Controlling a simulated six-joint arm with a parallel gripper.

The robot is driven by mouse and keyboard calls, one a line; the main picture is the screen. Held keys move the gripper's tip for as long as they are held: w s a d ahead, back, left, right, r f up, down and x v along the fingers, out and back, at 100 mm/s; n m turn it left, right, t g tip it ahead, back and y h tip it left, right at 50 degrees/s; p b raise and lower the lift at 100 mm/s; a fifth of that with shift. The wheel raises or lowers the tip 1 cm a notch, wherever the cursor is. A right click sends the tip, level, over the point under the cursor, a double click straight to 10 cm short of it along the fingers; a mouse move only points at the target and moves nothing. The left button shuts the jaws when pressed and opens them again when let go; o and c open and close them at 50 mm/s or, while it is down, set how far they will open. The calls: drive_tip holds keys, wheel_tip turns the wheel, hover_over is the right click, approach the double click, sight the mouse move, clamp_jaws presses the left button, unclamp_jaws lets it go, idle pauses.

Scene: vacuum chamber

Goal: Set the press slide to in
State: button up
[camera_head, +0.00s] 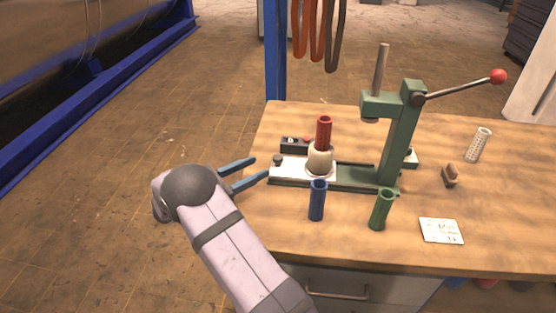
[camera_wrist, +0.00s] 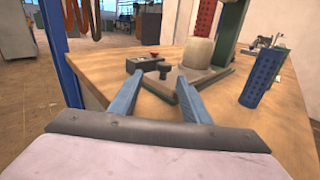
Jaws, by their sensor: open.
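The green arbor press (camera_head: 404,130) stands on the bench, its lever with a red ball pointing right. Its pale slide plate (camera_head: 294,174) is drawn out to the left of the ram. My gripper (camera_head: 260,167) is open and empty, just left of the knob. In the wrist view the knob appears beyond and between the fingertips (camera_wrist: 163,84).
A black box (camera_head: 294,144) with a red button lies behind the slide. A blue tube (camera_head: 317,200) and a green tube (camera_head: 381,209) stand in front. A white tube (camera_head: 478,145), a small brown block (camera_head: 450,176) and a card (camera_head: 441,231) lie right. A blue post (camera_head: 276,60) rises behind.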

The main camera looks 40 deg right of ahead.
sight(278, 159)
drive_tip(key=shift+s+d, duration=0.4)
drive_tip(key=shift+d, duration=0.25)
drive_tip(key=shift+d+p, duration=0.8)
drive_tip(key=shift+d, duration=2.85)
drive_tip(key=shift+c, duration=0.6)
clamp_jaws()
